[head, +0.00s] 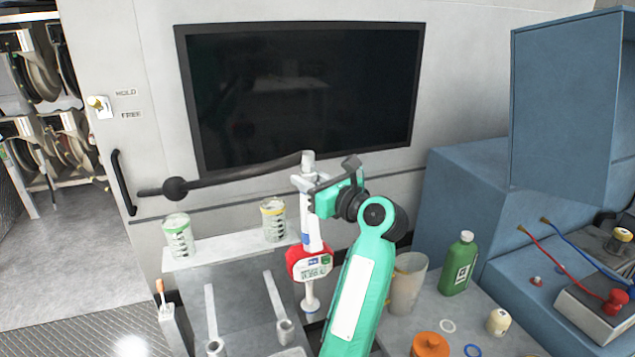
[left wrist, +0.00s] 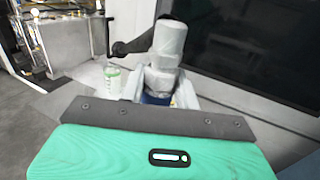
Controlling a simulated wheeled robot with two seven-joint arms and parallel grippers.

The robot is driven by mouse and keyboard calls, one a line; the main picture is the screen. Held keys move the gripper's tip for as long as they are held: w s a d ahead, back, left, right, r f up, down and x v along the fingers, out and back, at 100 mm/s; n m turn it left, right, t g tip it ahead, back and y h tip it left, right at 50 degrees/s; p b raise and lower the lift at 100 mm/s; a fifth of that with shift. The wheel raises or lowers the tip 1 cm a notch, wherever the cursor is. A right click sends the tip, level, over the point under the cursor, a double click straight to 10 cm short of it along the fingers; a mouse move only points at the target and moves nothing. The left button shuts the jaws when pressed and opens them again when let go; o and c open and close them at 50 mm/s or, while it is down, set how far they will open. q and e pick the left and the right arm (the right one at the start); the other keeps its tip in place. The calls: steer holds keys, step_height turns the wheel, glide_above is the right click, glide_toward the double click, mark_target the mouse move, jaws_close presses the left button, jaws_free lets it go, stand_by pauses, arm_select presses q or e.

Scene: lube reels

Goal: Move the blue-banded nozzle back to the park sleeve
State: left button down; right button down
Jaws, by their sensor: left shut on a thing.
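The nozzle (head: 312,228) is an upright white tool with a blue band and a red meter body with a small display (head: 314,266). A black hose (head: 235,178) runs left from its top. My left gripper (head: 310,190) is shut on its upper part. In the left wrist view the nozzle's grey top (left wrist: 168,45) and blue band (left wrist: 154,99) show between the fingers. Two angled bars end in short open tubes, one at left (head: 215,346) and one at right (head: 285,331). I cannot tell which, if either, is the park sleeve. My right gripper is out of view.
Two clear jars, green-banded (head: 178,238) and yellow-banded (head: 273,220), stand on a white ledge behind. Right of my arm are a beaker (head: 407,282), a green bottle (head: 460,264), an orange cap (head: 430,345) and rings. A dark screen (head: 300,90) hangs behind.

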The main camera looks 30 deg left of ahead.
arm_select(q)
steer(key=a+f+b, duration=0.6)
steer(key=a, duration=0.3)
steer(key=shift+f, duration=0.3)
stand_by(0.8)
steer(key=shift+s, duration=0.15)
steer(key=shift+f+b, duration=0.95)
steer(key=shift+f, duration=0.15)
